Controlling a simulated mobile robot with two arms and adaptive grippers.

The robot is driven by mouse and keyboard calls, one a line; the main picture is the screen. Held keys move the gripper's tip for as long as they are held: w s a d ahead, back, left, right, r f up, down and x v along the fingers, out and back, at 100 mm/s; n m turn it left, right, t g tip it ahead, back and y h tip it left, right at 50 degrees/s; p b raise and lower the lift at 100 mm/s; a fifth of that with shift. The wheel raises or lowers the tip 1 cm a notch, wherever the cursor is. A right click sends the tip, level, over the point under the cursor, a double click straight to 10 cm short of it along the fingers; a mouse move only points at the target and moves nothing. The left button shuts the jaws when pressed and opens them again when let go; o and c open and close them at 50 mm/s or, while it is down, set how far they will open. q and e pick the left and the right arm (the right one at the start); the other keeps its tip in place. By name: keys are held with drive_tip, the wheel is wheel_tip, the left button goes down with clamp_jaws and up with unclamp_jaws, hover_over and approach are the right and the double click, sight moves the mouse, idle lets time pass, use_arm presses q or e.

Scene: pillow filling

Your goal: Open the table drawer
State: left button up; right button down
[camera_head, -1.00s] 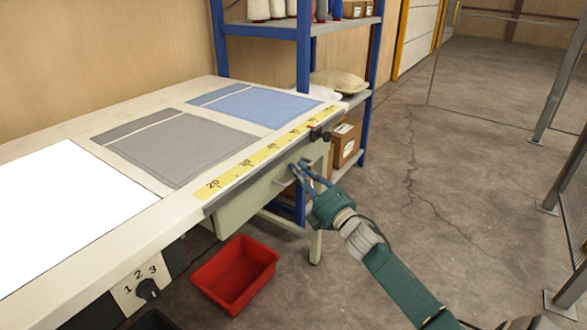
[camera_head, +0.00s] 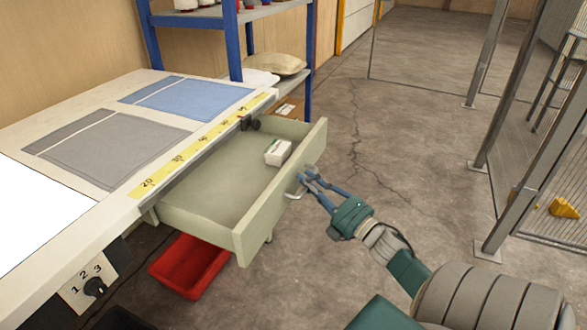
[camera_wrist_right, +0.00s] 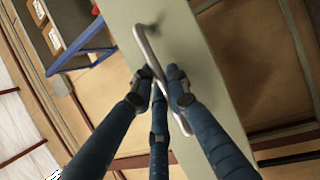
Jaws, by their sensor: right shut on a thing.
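The pale green table drawer (camera_head: 215,178) stands pulled out from under the front edge of the worktable (camera_head: 110,232) in the head view. A small white-and-green box (camera_head: 277,152) lies inside it near the front panel. My right gripper (camera_head: 306,180) is shut on the drawer's metal handle (camera_head: 293,190), outside the front panel. In the right wrist view, the blue fingers (camera_wrist_right: 160,85) close around the grey bar handle (camera_wrist_right: 148,45) in front of the pale drawer panel (camera_wrist_right: 195,75). My left gripper is not in view.
A red bin (camera_head: 190,265) stands on the floor below the drawer. A blue shelf rack (camera_head: 233,45) stands behind the table, with a beige pillow (camera_head: 277,64) on it. Grey and blue fabric pieces lie on the tabletop. Open floor lies to the right, before a mesh fence (camera_head: 495,130).

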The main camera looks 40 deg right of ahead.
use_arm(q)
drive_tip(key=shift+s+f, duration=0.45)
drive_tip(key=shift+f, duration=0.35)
use_arm(e)
drive_tip(key=shift+s+d+f, duration=0.1)
drive_tip(key=shift+s+d, duration=0.05)
drive_tip(key=shift+s, duration=0.35)
drive_tip(key=shift+s+d, duration=0.15)
drive_tip(key=shift+s, duration=0.35)
drive_tip(key=c, duration=1.7)
unclamp_jaws()
drive_tip(key=s, duration=0.4)
drive_tip(key=s+f, duration=0.1)
drive_tip(key=s, duration=0.3)
drive_tip(key=s+f, duration=0.1)
drive_tip(key=s, duration=0.2)
drive_tip(key=shift+s, duration=0.4)
